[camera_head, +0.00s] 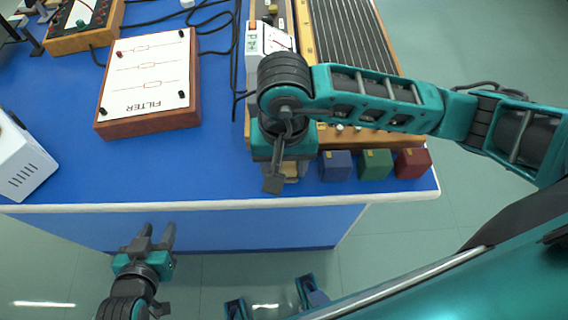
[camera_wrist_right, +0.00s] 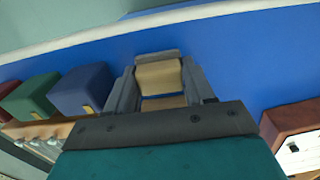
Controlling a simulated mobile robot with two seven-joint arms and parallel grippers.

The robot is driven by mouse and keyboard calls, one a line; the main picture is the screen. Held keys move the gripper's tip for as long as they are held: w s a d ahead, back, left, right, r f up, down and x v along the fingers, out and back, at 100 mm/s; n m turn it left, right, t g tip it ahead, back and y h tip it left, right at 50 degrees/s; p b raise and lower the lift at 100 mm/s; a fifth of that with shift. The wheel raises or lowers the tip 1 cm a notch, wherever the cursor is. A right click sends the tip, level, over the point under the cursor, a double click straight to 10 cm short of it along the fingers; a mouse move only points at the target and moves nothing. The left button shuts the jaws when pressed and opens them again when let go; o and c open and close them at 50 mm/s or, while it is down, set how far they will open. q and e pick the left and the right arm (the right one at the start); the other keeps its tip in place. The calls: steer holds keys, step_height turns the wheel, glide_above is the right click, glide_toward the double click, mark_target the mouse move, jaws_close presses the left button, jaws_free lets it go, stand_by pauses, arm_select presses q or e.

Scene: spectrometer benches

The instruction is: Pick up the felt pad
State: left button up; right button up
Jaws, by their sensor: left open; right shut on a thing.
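The felt pad (camera_wrist_right: 160,78) appears as a tan block with a paler grey end, between the fingers of my right gripper (camera_wrist_right: 160,85) in the right wrist view. My right gripper is shut on it, close above the blue bench top near its front edge. In the head view the right gripper (camera_head: 282,178) points down and hides most of the pad; only a small tan part (camera_head: 292,178) shows. I cannot tell whether the pad touches the bench. My left gripper (camera_head: 155,234) is open and empty, in front of the bench edge.
Blue (camera_head: 336,166), green (camera_head: 375,164) and red (camera_head: 412,163) blocks stand in a row right of the right gripper. Behind them is a ribbed wooden-framed device (camera_head: 350,40). A FILTER box (camera_head: 150,85) stands to the left. Bare blue bench (camera_head: 215,170) lies between.

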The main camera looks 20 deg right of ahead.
mark_target(284, 165)
step_height(284, 165, up, 19)
steer(key=p, duration=0.2)
